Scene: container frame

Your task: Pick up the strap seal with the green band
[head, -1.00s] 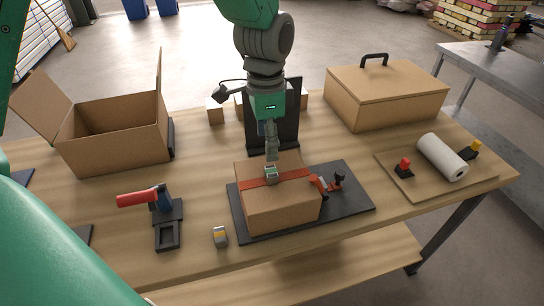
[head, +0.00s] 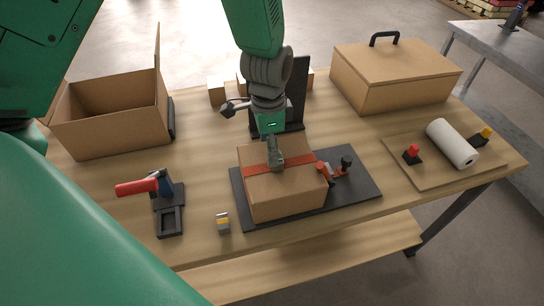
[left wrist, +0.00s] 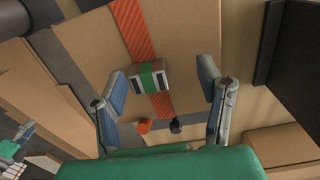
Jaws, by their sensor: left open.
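The strap seal with the green band (left wrist: 150,77) is a small grey block on the orange-red strap (left wrist: 135,30) over the brown box. In the left wrist view it lies between the two blue-padded fingers of my left gripper (left wrist: 160,74), which is open, with a gap on both sides. In the head view my left gripper (head: 276,158) points down at the top of the strapped box (head: 285,198) and largely hides the seal. My right gripper is not in view.
The box sits on a dark mat (head: 355,193), with a red-and-black tool (head: 326,173) beside it. A seal with a yellow band (head: 223,222) lies in front. A red-handled tool (head: 140,187) stands left. An open carton (head: 110,125) and a lidded box (head: 395,80) stand behind.

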